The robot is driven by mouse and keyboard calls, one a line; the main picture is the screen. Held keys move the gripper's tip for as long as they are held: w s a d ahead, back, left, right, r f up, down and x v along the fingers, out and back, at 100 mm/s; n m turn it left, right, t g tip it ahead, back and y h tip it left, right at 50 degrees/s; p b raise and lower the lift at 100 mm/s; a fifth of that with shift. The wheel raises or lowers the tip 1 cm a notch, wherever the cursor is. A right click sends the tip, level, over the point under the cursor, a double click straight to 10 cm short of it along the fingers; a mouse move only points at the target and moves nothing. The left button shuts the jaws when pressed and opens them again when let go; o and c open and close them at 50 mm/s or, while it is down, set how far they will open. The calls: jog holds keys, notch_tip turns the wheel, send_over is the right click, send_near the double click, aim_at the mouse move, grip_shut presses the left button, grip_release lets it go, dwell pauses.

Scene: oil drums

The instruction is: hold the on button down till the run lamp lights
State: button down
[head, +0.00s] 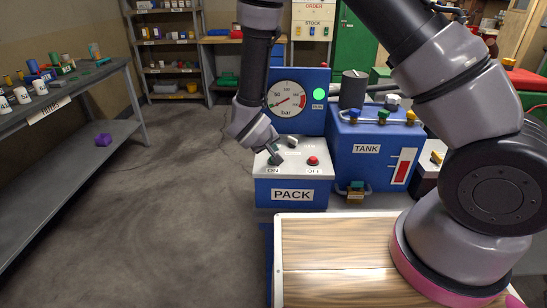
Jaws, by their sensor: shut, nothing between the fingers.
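The blue control box marked PACK (263,197) has a grey sloped top with ON and OFF lettering. My gripper (275,160) is shut and points down at the spot just above the ON lettering. The on button is hidden under its fingertips, so I cannot see how far it is pressed. The run lamp (320,95), a round disc on the blue gauge panel (314,76) above a RUN label, shows bright green and looks lit.
A red off button (313,161) sits right of my gripper. A pressure gauge (288,100) is behind it. The blue TANK unit (345,165) with small valves stands to the right. A wooden top (335,260) lies in front. Open floor is left.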

jog(key=shift+r, duration=2.5)
